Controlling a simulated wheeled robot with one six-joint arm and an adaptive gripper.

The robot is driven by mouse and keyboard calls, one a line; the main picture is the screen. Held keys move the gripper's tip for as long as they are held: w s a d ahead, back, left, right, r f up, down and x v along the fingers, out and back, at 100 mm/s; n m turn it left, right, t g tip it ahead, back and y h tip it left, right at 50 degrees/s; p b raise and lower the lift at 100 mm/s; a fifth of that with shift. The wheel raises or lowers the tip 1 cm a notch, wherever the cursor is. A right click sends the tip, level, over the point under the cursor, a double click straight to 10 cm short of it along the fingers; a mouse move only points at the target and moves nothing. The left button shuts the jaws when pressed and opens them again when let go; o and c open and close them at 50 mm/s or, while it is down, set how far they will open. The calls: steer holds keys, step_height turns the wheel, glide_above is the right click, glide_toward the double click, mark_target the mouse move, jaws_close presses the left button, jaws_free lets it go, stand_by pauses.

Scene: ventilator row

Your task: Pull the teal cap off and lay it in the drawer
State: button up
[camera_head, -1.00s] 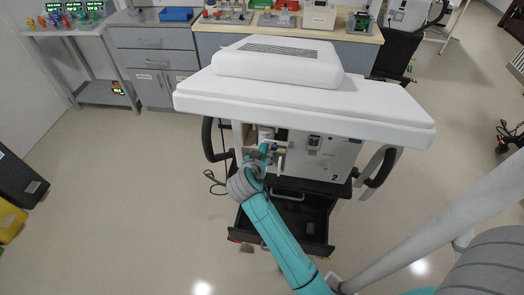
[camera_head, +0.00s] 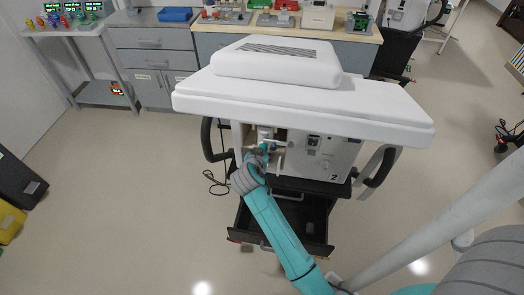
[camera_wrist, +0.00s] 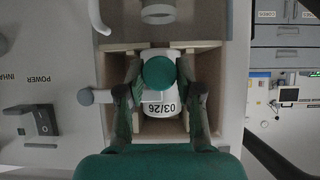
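The teal cap (camera_wrist: 158,73) faces the wrist camera, on the end of a white cylinder (camera_wrist: 160,101) labelled 03/26, inside a pale square recess. My gripper (camera_wrist: 159,72) has one finger on each side of the cap and cylinder. The fingers look open, with a narrow gap to the cap on both sides. In the head view my gripper (camera_head: 264,148) is at the ventilator's (camera_head: 325,152) left front, under the white top; the cap cannot be told apart there. The black drawer (camera_head: 318,246) below the ventilator is pulled out, partly hidden by my arm.
A wide white top (camera_head: 300,98) overhangs the gripper. A white pipe end (camera_wrist: 158,12) sits above the cap, and a grey knob (camera_wrist: 86,97) projects at left in the wrist view. Black handles flank the cart. The floor around it is mostly clear.

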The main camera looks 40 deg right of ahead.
jaws_close()
steer(key=shift+s+a, duration=0.3)
steer(key=shift+a, duration=0.2)
stand_by(0.4)
steer(key=shift+s+a, duration=0.65)
steer(key=shift+a, duration=0.3)
steer(key=shift+s+a, duration=0.65)
steer(key=shift+a, duration=0.25)
